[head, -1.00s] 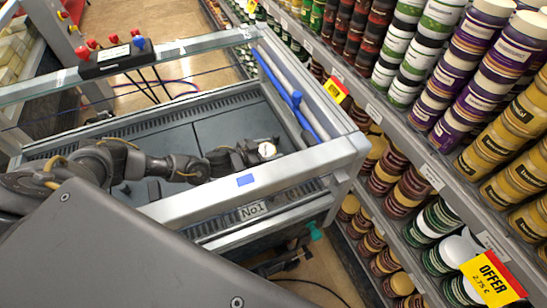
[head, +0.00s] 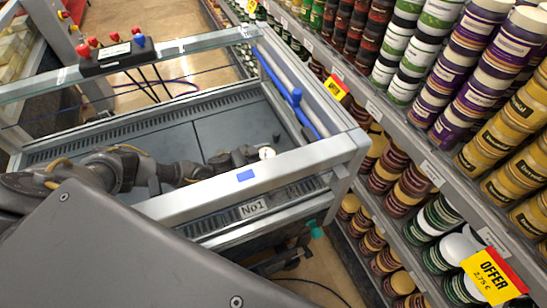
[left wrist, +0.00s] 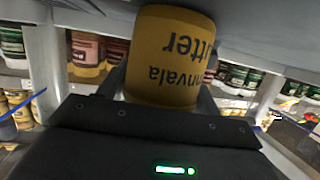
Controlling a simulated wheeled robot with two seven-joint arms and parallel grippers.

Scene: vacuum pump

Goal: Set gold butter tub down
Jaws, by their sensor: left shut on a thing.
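The gold butter tub (left wrist: 170,60) fills the upper middle of the left wrist view, with dark lettering upside down. My left gripper (left wrist: 162,92) is shut on it, with a finger on each side. In the head view my left gripper (head: 252,156) is low inside the grey framed bench (head: 225,133), just behind its front rail. I cannot tell whether the tub touches the bench surface. My right gripper is not in view.
The metal front rail (head: 250,178) runs close in front of the gripper. Blue-handled bars (head: 290,95) lie along the bench's right side. Shelves of stacked tubs (head: 490,130) stand at right. The bench's dark panels (head: 225,130) behind the gripper are clear.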

